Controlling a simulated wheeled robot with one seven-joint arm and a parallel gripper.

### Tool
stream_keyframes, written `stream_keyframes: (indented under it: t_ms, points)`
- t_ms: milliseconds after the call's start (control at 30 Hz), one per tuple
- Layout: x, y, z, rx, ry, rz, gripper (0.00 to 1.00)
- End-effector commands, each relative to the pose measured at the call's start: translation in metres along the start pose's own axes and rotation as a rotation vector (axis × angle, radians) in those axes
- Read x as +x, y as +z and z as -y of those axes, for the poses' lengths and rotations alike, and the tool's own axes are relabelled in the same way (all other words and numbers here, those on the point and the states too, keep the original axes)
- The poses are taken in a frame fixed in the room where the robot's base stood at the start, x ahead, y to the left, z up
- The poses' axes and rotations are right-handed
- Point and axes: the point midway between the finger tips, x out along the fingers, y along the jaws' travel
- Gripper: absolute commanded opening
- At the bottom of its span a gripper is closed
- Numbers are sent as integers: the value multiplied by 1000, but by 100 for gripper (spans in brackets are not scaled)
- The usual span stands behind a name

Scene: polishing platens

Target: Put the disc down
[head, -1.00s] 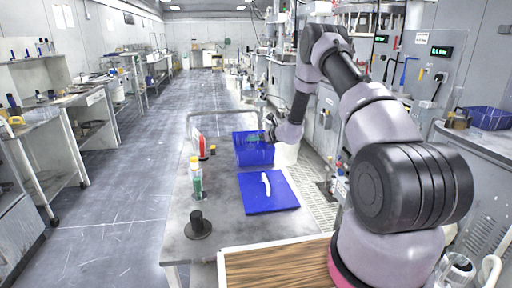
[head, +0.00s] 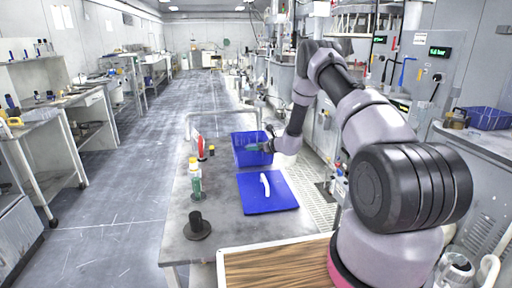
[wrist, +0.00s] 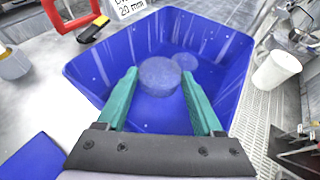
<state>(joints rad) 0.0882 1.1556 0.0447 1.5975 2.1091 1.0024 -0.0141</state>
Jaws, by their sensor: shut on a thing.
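In the wrist view a grey, speckled round disc (wrist: 160,75) sits between the tips of my gripper's green fingers (wrist: 158,80). My gripper is shut on it. Below and around it is an open blue bin (wrist: 85,70), with my fingers reaching over its near rim. A second, fainter round shape (wrist: 186,61) shows on the bin floor behind the disc. The gap between the held disc and the floor is hard to judge. In the head view my gripper (head: 253,148) is at the blue bin (head: 248,160) on the bench; the disc cannot be made out there.
A blue lid-like panel (head: 282,197) with a white handle lies on the bench (head: 225,205) in front of the bin. A black knobbed weight (head: 197,226), a green bottle (head: 195,183) and a red tool (head: 201,147) stand left. A white cup (wrist: 277,70) is right of the bin.

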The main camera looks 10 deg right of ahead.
Motion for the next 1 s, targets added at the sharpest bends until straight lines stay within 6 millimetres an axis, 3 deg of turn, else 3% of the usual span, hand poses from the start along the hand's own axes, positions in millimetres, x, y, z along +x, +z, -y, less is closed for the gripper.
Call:
stream_keyframes:
  t_ms: [67,100,167,200,533,667,1000]
  points:
    - [0,-4,-1,-1,1,-7,7]
    - [0,-5,-1,-1,2,-8,72]
    - [0,-6,-1,-1,2,-9,95]
    - [0,-6,-2,-1,2,-10,98]
    - [0,-7,-3,-2,5,-14,98]
    - [-4,4,-3,-3,5,-11,98]
    - [-76,7,-1,1,1,-9,98]
